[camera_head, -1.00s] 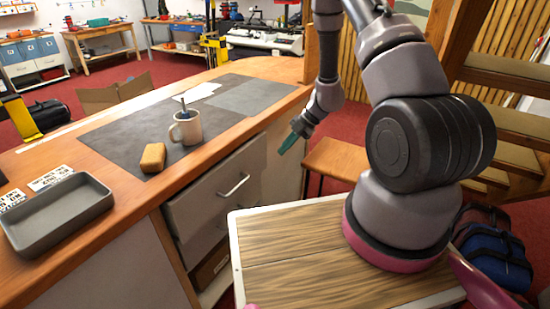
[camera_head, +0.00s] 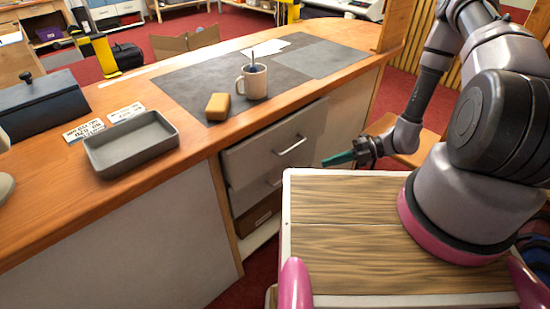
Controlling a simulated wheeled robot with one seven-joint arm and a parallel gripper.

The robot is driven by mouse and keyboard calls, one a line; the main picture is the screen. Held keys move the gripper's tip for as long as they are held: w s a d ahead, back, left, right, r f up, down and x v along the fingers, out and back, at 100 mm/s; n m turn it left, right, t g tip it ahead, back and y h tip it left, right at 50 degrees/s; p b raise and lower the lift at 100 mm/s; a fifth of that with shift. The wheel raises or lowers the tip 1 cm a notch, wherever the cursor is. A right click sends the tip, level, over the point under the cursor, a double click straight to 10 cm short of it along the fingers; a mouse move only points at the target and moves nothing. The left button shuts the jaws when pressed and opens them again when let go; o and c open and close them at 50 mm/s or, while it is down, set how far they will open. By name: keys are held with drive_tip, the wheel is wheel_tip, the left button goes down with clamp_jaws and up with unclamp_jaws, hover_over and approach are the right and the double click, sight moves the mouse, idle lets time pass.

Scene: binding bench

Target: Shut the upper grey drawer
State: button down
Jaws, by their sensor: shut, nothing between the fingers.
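The upper grey drawer (camera_head: 258,152) is in the bench front, below the worktop. Its front stands out a little from the cabinet, so it is partly open. Its bar handle (camera_head: 292,146) faces me. My gripper (camera_head: 326,162) is shut and empty, to the right of the drawer and a little lower than its handle. Its teal fingers point left toward the drawer front and look apart from it. A second drawer (camera_head: 250,192) with its own handle lies below, partly hidden by my wooden-topped base.
On the bench (camera_head: 190,152) are a grey tray (camera_head: 130,145), a sponge-like orange block (camera_head: 217,106), a mug (camera_head: 252,82) and a dark box (camera_head: 40,103). A wooden stool (camera_head: 405,155) stands behind my gripper. Red floor shows between bench and base.

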sight(272, 152)
drive_tip(key=a+n+y, duration=0.1)
drive_tip(key=a, duration=0.4)
drive_tip(key=a+t+y, duration=0.1)
drive_tip(key=a, duration=0.5)
drive_tip(key=s+a+n+y, duration=0.1)
drive_tip(key=a+y, duration=0.1)
drive_tip(key=a, duration=0.4)
drive_tip(key=shift+a+r+n+t, duration=0.2)
drive_tip(key=shift+r+n+t, duration=0.1)
drive_tip(key=shift+r+t, duration=0.1)
drive_tip(key=shift+w+a, duration=0.3)
drive_tip(key=w+a, duration=0.3)
drive_tip(key=shift+d+r, duration=0.1)
